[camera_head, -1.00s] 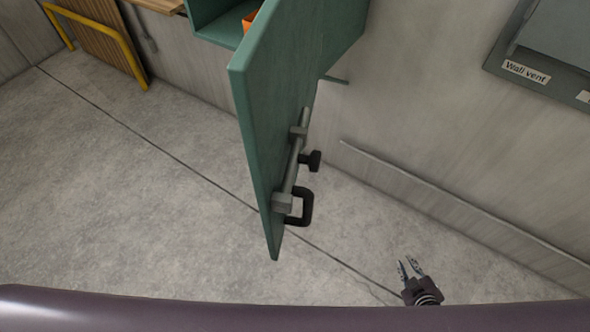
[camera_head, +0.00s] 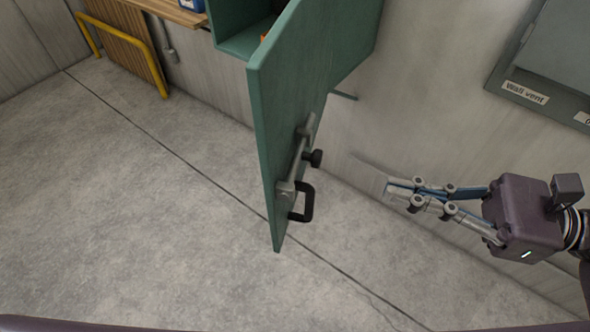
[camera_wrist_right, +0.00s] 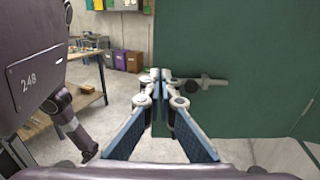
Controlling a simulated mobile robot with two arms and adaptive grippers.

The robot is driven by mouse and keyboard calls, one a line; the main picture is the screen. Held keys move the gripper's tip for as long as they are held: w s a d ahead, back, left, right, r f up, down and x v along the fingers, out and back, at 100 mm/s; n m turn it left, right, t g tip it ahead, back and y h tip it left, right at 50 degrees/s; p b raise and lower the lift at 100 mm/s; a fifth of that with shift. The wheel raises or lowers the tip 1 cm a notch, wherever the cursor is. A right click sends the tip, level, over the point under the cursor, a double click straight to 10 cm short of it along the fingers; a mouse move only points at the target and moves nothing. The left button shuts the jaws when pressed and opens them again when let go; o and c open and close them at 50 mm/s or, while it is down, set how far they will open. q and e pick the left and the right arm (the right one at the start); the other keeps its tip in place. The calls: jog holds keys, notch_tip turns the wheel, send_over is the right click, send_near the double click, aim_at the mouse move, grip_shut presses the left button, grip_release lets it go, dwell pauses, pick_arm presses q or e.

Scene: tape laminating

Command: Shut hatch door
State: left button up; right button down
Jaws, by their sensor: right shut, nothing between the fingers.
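The green hatch door (camera_head: 277,130) stands swung wide open from the green cabinet (camera_head: 352,50) on the wall. Its outer face carries a grey latch bar, a black knob (camera_head: 314,158) and a black handle (camera_head: 305,203). My right gripper (camera_head: 388,190) is shut and empty, to the right of the door and apart from it, pointing left. In the right wrist view the closed fingertips (camera_wrist_right: 160,74) show in front of the green door panel (camera_wrist_right: 240,55), with the latch bar (camera_wrist_right: 205,82) just right of them. My left gripper is not in view.
A wall vent box (camera_head: 545,75) is on the wall at the right. A wooden shelf (camera_head: 170,10) and a yellow rail (camera_head: 150,60) are at the upper left. The floor below the door is clear. In the wrist view a workbench (camera_wrist_right: 75,110) stands behind at left.

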aim_at(274, 165)
jog(key=p+x, duration=0.3)
jog(key=x, duration=0.3)
jog(key=p+x, duration=0.4)
jog(key=x, duration=0.3)
jog(key=shift+r, duration=0.2)
jog(key=shift+a+f+p, duration=0.25)
jog(key=shift+a+p, duration=0.05)
jog(key=shift+a, duration=0.25)
jog(key=shift+w, duration=0.1)
